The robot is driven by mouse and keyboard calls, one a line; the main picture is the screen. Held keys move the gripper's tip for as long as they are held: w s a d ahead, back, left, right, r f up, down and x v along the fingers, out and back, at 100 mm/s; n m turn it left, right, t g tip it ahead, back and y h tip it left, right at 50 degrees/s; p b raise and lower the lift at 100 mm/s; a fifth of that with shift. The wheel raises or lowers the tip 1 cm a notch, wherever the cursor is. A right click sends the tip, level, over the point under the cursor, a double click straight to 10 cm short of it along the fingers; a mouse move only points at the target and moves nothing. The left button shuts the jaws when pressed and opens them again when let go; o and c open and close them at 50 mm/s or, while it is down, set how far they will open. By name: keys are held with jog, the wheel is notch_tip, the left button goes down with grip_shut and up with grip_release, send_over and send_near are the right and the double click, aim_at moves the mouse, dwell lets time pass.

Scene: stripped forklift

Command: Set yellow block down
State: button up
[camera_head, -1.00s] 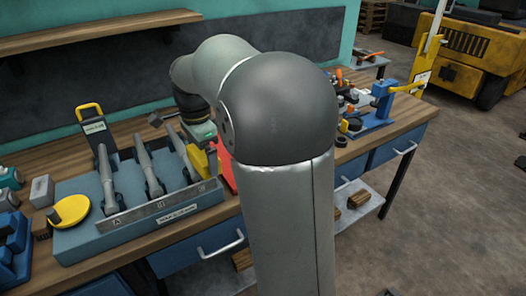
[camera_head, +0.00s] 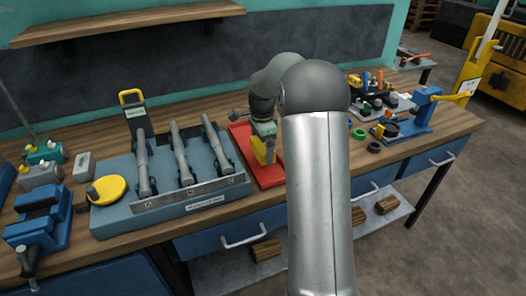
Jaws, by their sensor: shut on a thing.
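The yellow block (camera_head: 261,152) is below my gripper (camera_head: 264,138), which is shut on it. The block appears over the red tray (camera_head: 268,179), near its middle. I cannot tell whether its lower end touches the tray floor. The fingers are small in the picture and partly hidden by the wrist. My arm covers what lies just right of the tray.
Left of the tray, a blue-grey rack (camera_head: 167,217) holds several grey-handled tools. A yellow disc (camera_head: 107,189) sits at its left end. A blue vise (camera_head: 39,217) stands at the far left. Small parts and a blue press (camera_head: 418,112) occupy the right.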

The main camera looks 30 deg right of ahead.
jog(key=shift+w+d+f, duration=0.2)
jog(key=shift+w+f, duration=0.05)
jog(key=shift+f, duration=1.65)
jog(key=shift+f, duration=0.15)
jog(key=o, duration=1.1)
jog(key=shift+c, duration=0.2)
